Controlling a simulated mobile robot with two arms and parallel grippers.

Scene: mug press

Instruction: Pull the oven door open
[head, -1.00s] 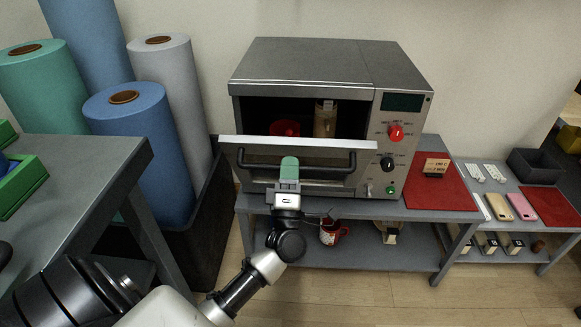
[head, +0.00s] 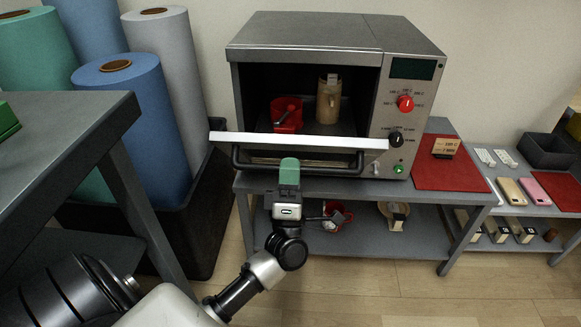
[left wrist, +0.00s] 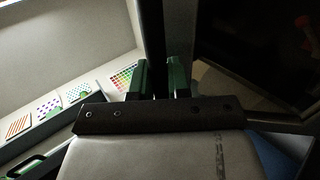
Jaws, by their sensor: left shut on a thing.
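The oven (head: 322,38) stands on a grey bench. Its door (head: 300,140) is tilted well down, so the dark inside shows. A dark bar handle (head: 330,170) runs along the door's front. My left gripper (head: 289,168) is shut on the handle near its middle; the fingertips partly hide it. In the left wrist view, the gripper (left wrist: 162,82) has green fingers on either side of a dark bar. A red mug (head: 287,117) and a tan mug (head: 329,102) stand inside the oven. My right gripper is not in view.
A red mat (head: 436,172) with a small sign (head: 445,147) lies right of the oven. A red mug (head: 336,214) sits on the lower shelf. Fabric rolls (head: 127,130) in a dark bin (head: 202,225) and a grey table (head: 60,130) stand to the left.

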